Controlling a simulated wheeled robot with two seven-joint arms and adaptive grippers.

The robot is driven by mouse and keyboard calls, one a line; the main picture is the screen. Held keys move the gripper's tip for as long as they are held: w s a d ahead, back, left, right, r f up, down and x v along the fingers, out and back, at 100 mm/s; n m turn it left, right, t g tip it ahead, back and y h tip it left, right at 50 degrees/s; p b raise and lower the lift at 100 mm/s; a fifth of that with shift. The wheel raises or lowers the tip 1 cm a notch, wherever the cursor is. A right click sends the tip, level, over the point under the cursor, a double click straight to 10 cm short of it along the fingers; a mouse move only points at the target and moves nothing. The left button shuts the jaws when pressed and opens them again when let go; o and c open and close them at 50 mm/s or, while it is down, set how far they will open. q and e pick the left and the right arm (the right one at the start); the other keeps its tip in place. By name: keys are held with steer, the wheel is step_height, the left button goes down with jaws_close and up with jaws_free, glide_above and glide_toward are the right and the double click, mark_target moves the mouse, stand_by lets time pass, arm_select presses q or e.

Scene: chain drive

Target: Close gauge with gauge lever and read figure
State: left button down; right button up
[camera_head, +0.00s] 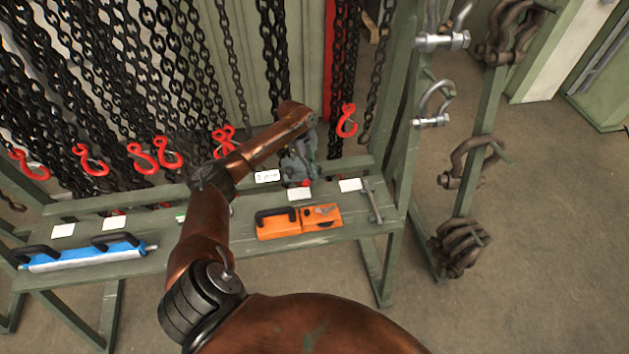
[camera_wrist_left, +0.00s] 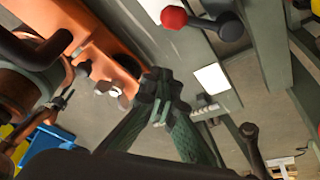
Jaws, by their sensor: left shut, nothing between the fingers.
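An orange tool (camera_head: 292,226) with a black handle and a small metal lever (camera_head: 325,211) lies on the green bench. I take it for the gauge; I cannot read any figure on it. In the left wrist view its orange body (camera_wrist_left: 88,38) fills the upper left, with small metal knobs (camera_wrist_left: 107,89) beside it. My left gripper (camera_head: 303,174) is behind and above the tool, pointing down at the bench's rear. In the left wrist view its green fingertips (camera_wrist_left: 160,92) meet, empty, close to the tool's edge. I cannot tell whether they touch it. My right gripper is out of view.
A blue tool (camera_head: 85,255) with black handles lies at the bench's left. White cards (camera_head: 350,185) and a metal rod (camera_head: 372,202) lie nearby. Chains with red hooks (camera_head: 347,121) hang behind the bench. Shackles (camera_head: 435,104) hang on the right. In the wrist view, a red-ended dark piece (camera_wrist_left: 200,21) is near.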

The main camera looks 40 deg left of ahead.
arm_select(q)
steer(key=shift+v, duration=1.95)
